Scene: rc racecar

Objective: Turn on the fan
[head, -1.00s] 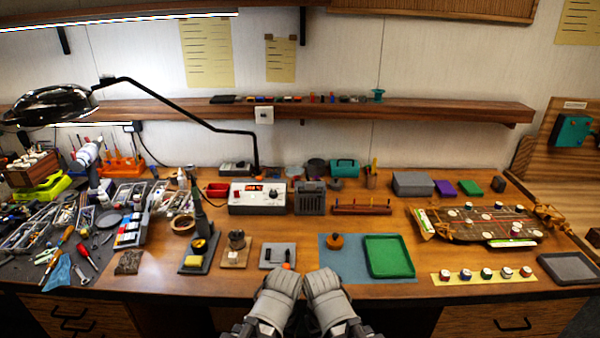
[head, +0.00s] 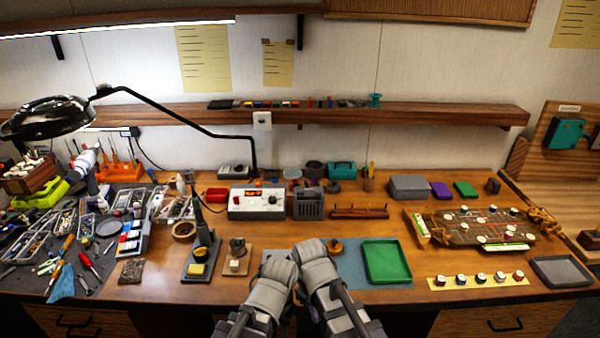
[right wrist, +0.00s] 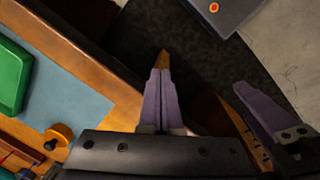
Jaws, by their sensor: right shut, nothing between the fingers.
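A grey slatted box (head: 308,205), which looks like the fan, stands at the back middle of the bench, right of a white control unit (head: 257,202) with a red display. My right gripper (head: 312,248) is over the bench's front part, in front of the box and apart from it. In the right wrist view its purple fingers (right wrist: 163,70) are together and empty.
A blue mat (head: 350,262) with a green tray (head: 387,262) and an orange round knob (head: 335,246) lies just right of my grippers. A soldering stand (head: 201,260) and a small wooden-based piece (head: 237,262) stand left. A wooden rack (head: 358,213) is behind the mat.

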